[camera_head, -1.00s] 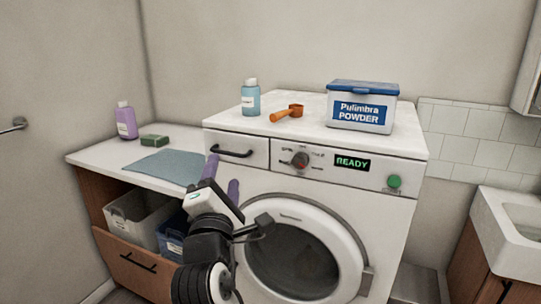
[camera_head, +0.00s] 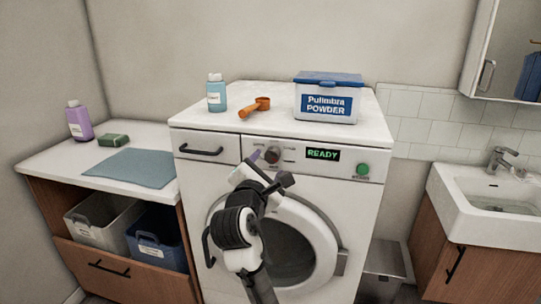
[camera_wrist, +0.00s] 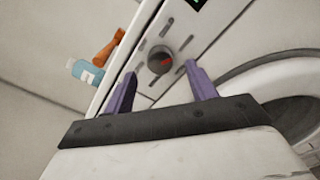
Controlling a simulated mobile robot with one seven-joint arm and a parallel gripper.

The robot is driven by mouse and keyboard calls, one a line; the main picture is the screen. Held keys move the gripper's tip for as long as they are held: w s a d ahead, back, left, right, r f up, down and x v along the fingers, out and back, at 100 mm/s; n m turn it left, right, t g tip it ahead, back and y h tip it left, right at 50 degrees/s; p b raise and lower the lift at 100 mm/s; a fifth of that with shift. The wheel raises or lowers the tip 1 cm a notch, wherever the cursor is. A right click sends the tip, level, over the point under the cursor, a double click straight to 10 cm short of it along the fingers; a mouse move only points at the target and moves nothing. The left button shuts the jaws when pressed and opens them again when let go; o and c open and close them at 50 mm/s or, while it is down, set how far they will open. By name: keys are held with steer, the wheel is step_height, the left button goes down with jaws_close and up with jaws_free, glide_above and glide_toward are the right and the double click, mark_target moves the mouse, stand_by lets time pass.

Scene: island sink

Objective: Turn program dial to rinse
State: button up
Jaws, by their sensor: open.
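The program dial (camera_head: 272,155) is a dark round knob with a red mark on the white washing machine's (camera_head: 190,170) front panel. In the wrist view the dial (camera_wrist: 160,60) sits ahead of and between the two purple fingers of my gripper (camera_wrist: 160,90), which are open with nothing between them. In the head view my gripper (camera_head: 263,165) is just below and left of the dial and partly covers the panel there. The labels around the dial are too small to read. The green-lettered display (camera_head: 323,154) reads READY.
A green button (camera_head: 362,170) is right of the display, and the drawer handle (camera_head: 200,151) is left of the dial. The round door (camera_head: 300,235) is below.

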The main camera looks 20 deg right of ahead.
mark_target(271, 157)
steer(key=shift+p+x, duration=0.35)
steer(key=shift+x, duration=1.75)
steer(key=shift+c, duration=0.5)
steer(key=c, duration=0.9)
steer(key=shift+m, duration=0.4)
